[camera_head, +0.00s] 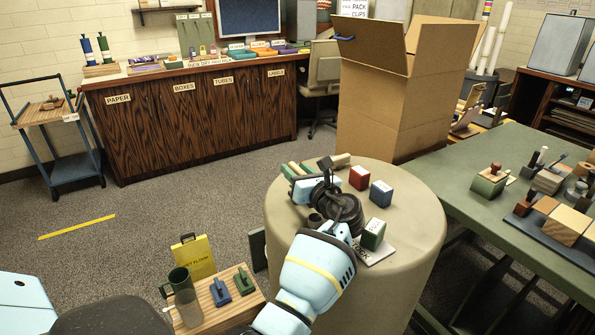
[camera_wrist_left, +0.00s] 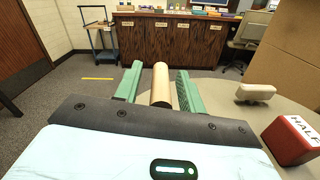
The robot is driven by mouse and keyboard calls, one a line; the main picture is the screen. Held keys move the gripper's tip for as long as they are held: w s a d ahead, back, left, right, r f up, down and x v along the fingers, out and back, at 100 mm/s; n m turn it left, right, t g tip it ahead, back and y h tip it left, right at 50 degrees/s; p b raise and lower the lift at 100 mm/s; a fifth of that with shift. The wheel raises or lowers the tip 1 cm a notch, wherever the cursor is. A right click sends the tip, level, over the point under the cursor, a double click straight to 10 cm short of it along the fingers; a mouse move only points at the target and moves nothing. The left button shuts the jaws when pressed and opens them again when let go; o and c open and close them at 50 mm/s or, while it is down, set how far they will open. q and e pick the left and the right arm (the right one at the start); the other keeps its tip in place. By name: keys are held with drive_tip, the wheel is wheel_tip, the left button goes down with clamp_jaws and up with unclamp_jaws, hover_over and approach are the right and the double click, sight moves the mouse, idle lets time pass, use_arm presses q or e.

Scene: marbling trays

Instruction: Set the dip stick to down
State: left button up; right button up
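My left gripper (camera_head: 297,168) reaches over the round tan table (camera_head: 405,215), its two green fingers pointing away from me. In the left wrist view, a tan cylindrical stick (camera_wrist_left: 161,82), possibly the dip stick, lies between the fingers (camera_wrist_left: 158,85). A narrow gap shows on each side of it, so the fingers look open around it. A short beige piece (camera_wrist_left: 255,92) lies to the right, also seen in the head view (camera_head: 341,160). No mark for up or down shows on the stick. My right gripper is not in view.
Red (camera_head: 359,177), blue (camera_head: 381,193) and green (camera_head: 373,234) blocks stand on the round table. The red one reads HALF in the wrist view. A big cardboard box (camera_head: 375,105) stands behind. A green table (camera_head: 465,165) with stamps is at right.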

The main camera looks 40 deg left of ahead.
use_arm(q)
drive_tip(key=v, duration=0.8)
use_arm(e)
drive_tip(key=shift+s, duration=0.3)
use_arm(q)
drive_tip(key=shift+a, duration=0.1)
